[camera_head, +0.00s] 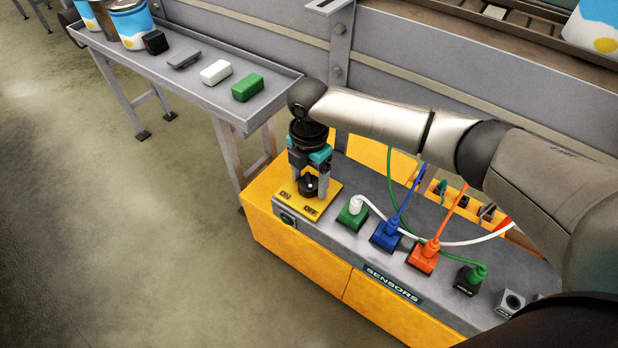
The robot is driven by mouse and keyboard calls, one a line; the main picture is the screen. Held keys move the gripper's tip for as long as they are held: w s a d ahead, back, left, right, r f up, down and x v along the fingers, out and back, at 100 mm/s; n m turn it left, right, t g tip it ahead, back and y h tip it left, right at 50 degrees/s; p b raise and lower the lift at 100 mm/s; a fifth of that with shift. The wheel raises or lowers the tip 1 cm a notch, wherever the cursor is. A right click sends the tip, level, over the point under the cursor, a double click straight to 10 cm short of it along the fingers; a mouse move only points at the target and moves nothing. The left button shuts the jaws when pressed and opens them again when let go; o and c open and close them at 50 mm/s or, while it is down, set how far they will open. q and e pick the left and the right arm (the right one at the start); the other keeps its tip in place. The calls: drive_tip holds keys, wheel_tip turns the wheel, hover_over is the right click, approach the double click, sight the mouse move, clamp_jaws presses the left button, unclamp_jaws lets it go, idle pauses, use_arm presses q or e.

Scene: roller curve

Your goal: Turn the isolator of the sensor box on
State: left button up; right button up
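The sensor box (335,234) is yellow with a grey top and a "SENSORS" label on its front edge. Its isolator is a black rotary knob (308,187) on a yellow plate (328,196) at the left end of the top. The plate reads "ON" at its left and "OFF" to the right of that. My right gripper (310,181) points down over the knob, its two fingers apart with the knob between them. Contact with the knob cannot be made out, nor which mark the knob points to. My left gripper is not in view.
White, blue, orange and green plugs (385,235) with cables stand along the box top, right of the isolator. A grey shelf (222,96) at upper left holds small blocks and cans. A conveyor frame (400,50) runs behind. The floor at left is clear.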

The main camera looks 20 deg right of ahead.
drive_tip(key=c, duration=1.1)
drive_tip(key=shift+r+m+p, duration=0.15)
drive_tip(key=shift+m+p, duration=0.25)
drive_tip(key=shift+p, duration=0.3)
drive_tip(key=m+p, duration=0.6)
drive_tip(key=p, duration=0.1)
drive_tip(key=shift+m+p, duration=0.3)
drive_tip(key=m+p, duration=0.3)
drive_tip(key=m, duration=0.2)
drive_tip(key=shift+p, duration=0.35)
drive_tip(key=m+p, duration=0.2)
drive_tip(key=m, duration=0.3)
drive_tip(key=shift+m, duration=0.3)
